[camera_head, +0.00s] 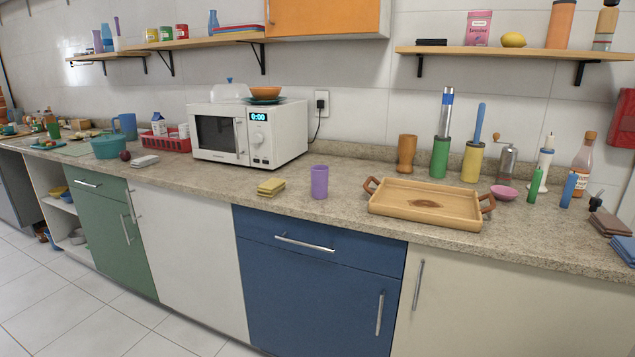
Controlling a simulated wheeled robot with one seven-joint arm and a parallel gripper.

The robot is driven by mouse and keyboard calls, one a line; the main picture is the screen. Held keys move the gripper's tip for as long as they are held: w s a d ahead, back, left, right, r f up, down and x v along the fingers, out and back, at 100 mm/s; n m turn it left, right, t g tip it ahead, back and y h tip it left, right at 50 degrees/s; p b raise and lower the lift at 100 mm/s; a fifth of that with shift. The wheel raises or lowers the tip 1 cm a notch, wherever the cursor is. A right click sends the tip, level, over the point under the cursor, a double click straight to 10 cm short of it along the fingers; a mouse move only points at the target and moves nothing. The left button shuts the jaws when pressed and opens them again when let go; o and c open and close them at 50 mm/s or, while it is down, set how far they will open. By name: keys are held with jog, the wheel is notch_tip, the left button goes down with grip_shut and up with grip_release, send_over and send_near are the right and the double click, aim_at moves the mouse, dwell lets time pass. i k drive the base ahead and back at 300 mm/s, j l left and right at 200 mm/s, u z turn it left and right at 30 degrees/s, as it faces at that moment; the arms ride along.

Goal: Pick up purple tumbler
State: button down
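The purple tumbler (319,182) stands upright on the speckled stone counter (340,203), near its front edge and above the blue cabinet. Nothing touches it, and the whole of its near side shows. My gripper is not in view.
Yellow sponges (271,187) lie left of the tumbler, and a wooden tray (385,209) with handles sits to its right. The white microwave (212,128) stands behind left. A wooden cup (406,153) and several tall items stand behind the tray. The counter right around the tumbler is clear.

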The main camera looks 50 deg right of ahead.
aim_at(319, 173)
jog(key=z, duration=0.3)
jog(key=i+j+z, duration=0.2)
jog(key=z, duration=0.15)
jog(key=i+j+z, duration=0.2)
jog(key=j+z, duration=0.2)
jog(key=i+j, duration=0.25)
jog(key=i+j+z, duration=0.1)
jog(key=j, duration=0.4)
jog(key=i+j, duration=0.35)
jog(key=i+j+z, duration=0.1)
jog(key=j, duration=0.35)
jog(key=i, duration=0.25)
